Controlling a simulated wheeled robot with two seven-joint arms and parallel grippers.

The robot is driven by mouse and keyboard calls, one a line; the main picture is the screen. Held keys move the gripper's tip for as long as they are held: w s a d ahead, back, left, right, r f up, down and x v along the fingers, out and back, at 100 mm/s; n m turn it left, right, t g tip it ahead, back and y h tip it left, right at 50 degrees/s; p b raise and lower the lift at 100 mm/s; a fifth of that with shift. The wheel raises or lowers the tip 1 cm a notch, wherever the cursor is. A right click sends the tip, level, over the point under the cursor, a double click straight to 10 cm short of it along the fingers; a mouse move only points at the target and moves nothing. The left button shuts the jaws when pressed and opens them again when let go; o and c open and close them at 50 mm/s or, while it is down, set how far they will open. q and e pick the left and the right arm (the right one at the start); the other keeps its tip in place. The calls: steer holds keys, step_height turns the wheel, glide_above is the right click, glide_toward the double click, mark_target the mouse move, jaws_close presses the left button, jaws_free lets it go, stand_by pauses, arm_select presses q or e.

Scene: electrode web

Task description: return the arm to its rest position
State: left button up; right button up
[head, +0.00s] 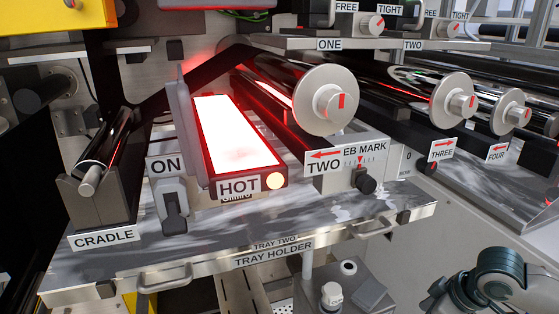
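A dark grey-green jointed arm part (490,283), which looks like mine, shows at the bottom right corner, in front of and below the machine's tray. It stands apart from the rollers and the labelled controls. No gripper fingers can be made out on it; the rest is cut off by the picture's edge. No part of my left arm or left gripper shows.
A glowing plate marked HOT (235,140) is at the centre. A dark roller lies in the CRADLE (115,210) at left. Rollers with silver end discs (325,100) stand at right. The TRAY HOLDER (270,255) edge has handles sticking out. A small grey stand (370,293) is below.

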steer(key=s+a+f+t+y, duration=0.1)
steer(key=s+a+f, duration=0.7)
steer(key=a+f, duration=0.45)
steer(key=s+d+f+m+h, duration=0.2)
steer(key=s+f+m, duration=0.1)
steer(key=s, duration=0.6)
steer(key=s+d+f+m+h, duration=0.2)
steer(key=s+d+f+m, duration=0.15)
steer(key=s, duration=0.45)
steer(key=w+a+f+t+y, duration=0.1)
steer(key=w+a+f, duration=0.15)
steer(key=f, duration=0.85)
steer(key=w+a+f, duration=0.1)
steer(key=w+f, duration=0.2)
steer(key=f, duration=0.8)
arm_select(q)
steer(key=shift+s+a+f, duration=0.1)
steer(key=shift+s+a, duration=0.15)
steer(key=shift+s, duration=0.15)
arm_select(e)
steer(key=s+a+f, duration=0.1)
steer(key=s+f, duration=0.1)
steer(key=f, duration=0.5)
steer(key=s+a+f+t, duration=0.1)
steer(key=s+f, duration=0.2)
steer(key=f, duration=0.5)
steer(key=shift+n+t+y, duration=0.3)
steer(key=shift+n+y, duration=0.05)
steer(key=shift+y, duration=0.05)
